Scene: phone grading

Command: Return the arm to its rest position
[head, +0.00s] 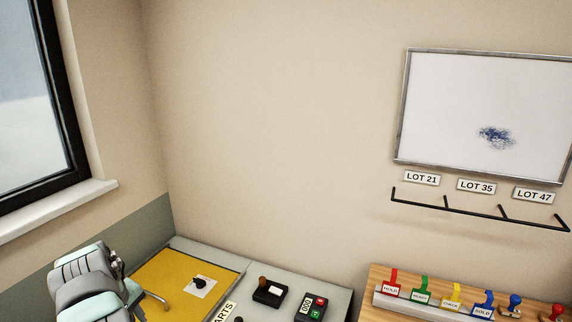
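My arm shows at the lower left in the head view, a bulky grey and pale teal shape above the left edge of the bench. The lower part of the arm is cut off by the frame's bottom edge.
A small black-knobbed item on a white card (201,287) lies on the mat. Right of it are a black stamp pad box (269,293) and a device with red and green buttons (316,307). A wooden shelf (378,279) holds coloured stamps. A whiteboard (450,105) hangs above a rail (475,209).

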